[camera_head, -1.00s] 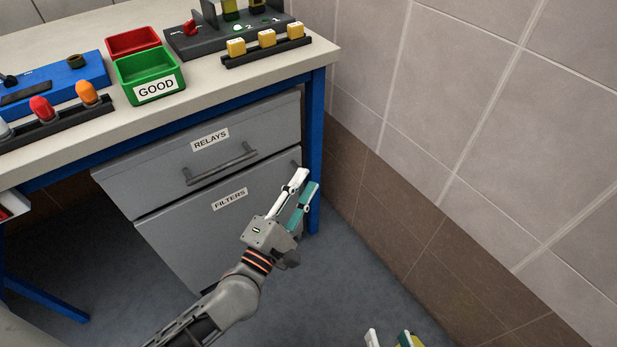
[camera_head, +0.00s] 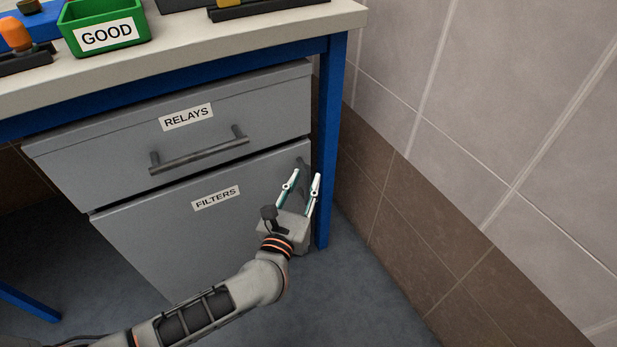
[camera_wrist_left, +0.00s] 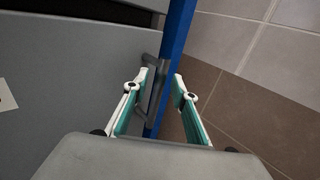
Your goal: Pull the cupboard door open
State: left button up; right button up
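The grey cupboard door (camera_head: 170,240) labelled FILTERS sits under the RELAYS drawer and looks shut. Its dark upright handle (camera_head: 303,168) is near the door's right edge, partly hidden by my gripper in the head view. My left gripper (camera_head: 301,188) is open in front of it, with fingers pointing at the handle. In the left wrist view, the handle (camera_wrist_left: 154,92) shows between the two fingers, closer to the left finger. I cannot tell whether a finger touches it. My right gripper is not in view.
A blue table leg (camera_head: 328,150) stands close to the right of the door, with the tiled wall (camera_head: 480,110) beyond. The grey floor (camera_head: 340,300) in front is clear.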

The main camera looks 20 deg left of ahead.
pick_arm(q)
jog(key=shift+w+a, duration=0.15)
jog(key=shift+w, duration=0.9)
grip_shut()
